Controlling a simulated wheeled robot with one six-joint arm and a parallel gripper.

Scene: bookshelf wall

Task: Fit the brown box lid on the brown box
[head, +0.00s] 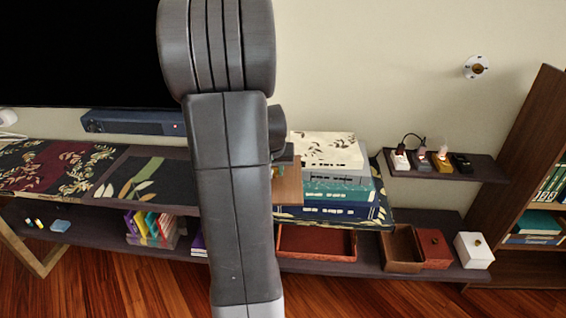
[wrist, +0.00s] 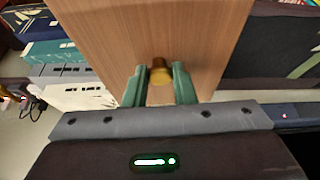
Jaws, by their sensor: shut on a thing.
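The brown box lid (wrist: 195,30) is a light wood-brown panel with a brass knob (wrist: 160,72). My gripper (wrist: 159,82) is shut on this knob, with one green finger on each side. In the head view the lid (head: 289,188) shows partly, in front of the stacked books, and my arm hides the rest of it and most of the gripper. The brown box (head: 403,267) stands open on the lower shelf, to the right of and below the lid. The lid is well apart from the box.
A red open tray (head: 317,271) is left of the brown box. A lidded red box (head: 433,250) and a lidded white box (head: 474,251) stand at its right. Stacked books (head: 335,190) are behind the lid. A small shelf (head: 480,172) with plugged-in adapters hangs above the boxes.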

